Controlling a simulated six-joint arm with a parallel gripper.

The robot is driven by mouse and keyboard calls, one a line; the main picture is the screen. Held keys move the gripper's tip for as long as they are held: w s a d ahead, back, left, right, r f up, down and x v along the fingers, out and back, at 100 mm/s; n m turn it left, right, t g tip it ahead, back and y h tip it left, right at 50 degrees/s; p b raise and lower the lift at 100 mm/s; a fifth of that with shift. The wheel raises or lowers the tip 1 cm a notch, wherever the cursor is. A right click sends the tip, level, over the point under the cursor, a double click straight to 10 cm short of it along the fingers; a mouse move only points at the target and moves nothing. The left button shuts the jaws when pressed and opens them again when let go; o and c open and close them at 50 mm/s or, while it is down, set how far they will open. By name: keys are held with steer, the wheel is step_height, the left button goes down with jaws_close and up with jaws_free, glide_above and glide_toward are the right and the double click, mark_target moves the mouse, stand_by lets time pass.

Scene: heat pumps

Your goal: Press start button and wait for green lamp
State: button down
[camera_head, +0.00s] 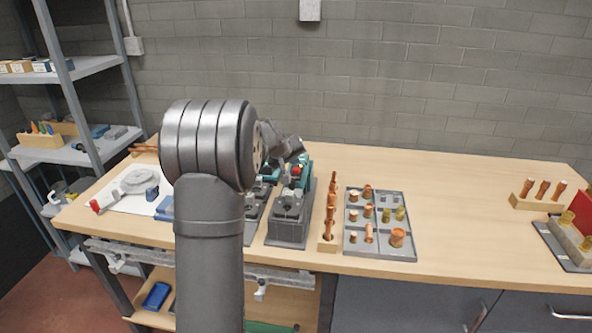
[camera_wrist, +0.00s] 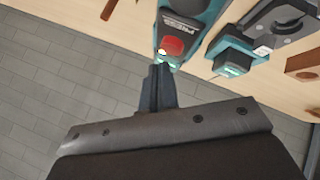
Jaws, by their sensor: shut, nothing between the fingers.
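A teal press machine (camera_wrist: 185,25) marked with lettering like "PRESS" stands at the top of the wrist view. Its front carries a red round part (camera_wrist: 172,45), a small pale yellowish spot beside it, and a small green glow (camera_wrist: 172,64) below. My gripper (camera_wrist: 159,70) is shut and empty, its tips at or right beside the green area; I cannot tell whether they touch. In the head view the press (camera_head: 305,176) shows teal with red on top, and my wrist hides part of it. Which part is the start button is unclear.
A second teal unit (camera_wrist: 235,62) with a green-lit spot stands to the right in the wrist view. In the head view, a grey tray of copper fittings (camera_head: 381,242) and a wooden rack (camera_head: 328,245) lie right of the press.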

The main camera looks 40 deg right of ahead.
steer(key=shift+r, duration=2.5)
steer(key=shift+f, duration=0.1)
step_height(320, 180, up, 4)
glide_above(295, 171)
